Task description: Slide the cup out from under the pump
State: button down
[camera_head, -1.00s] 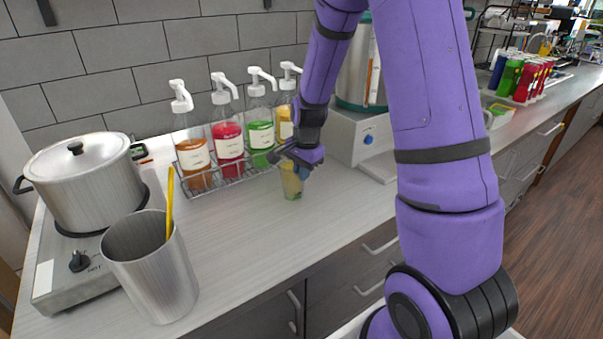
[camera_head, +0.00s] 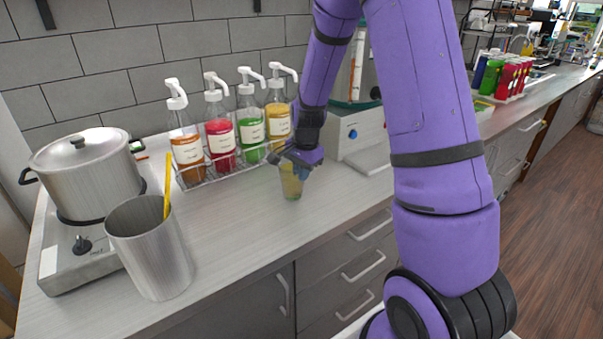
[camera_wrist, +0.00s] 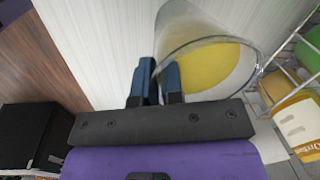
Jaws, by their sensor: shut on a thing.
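The clear cup (camera_head: 291,187) holds yellow liquid and stands upright on or just above the counter, in front of the yellow bottle (camera_head: 278,122) with its white pump (camera_head: 282,72). Part of the cup's upper side is hidden by the gripper in the head view.
Orange, red and green pump bottles stand beside the yellow one in a wire rack (camera_head: 222,166). A white machine (camera_head: 352,138) is right of the gripper. A metal tumbler (camera_head: 150,250) and a pot (camera_head: 88,175) are at left. The counter in front is clear.

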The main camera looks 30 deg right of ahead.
jog(key=c, duration=1.2)
grip_release()
jog(key=shift+o, duration=0.2)
notch_tip(320, 180, up, 11)
jog(key=s, duration=0.1)
jog(key=shift+d+f, duration=0.15)
jog(key=shift+d, duration=0.05)
